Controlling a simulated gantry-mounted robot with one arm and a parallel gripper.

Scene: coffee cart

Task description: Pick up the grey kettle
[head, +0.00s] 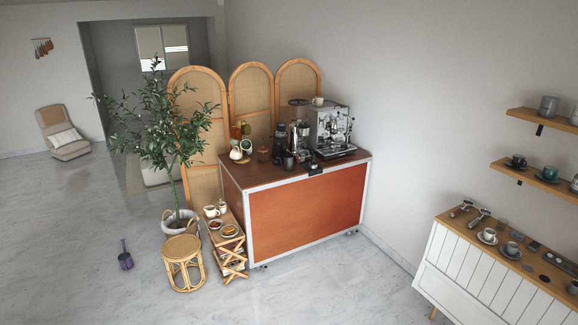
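I cannot single out the grey kettle with certainty. A small dark grey vessel (289,162) stands near the front of the cart top, left of the espresso machine; it is too small to tell whether it is a kettle or a pitcher. A rounded white pot (236,153) stands at the cart's left end. A white jug (211,211) stands on the small wooden rack. My gripper is not in view.
The orange-fronted cart (305,210) carries an espresso machine (331,130) and a grinder (299,131). A white sideboard (475,268) stands right. Floor in front is clear.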

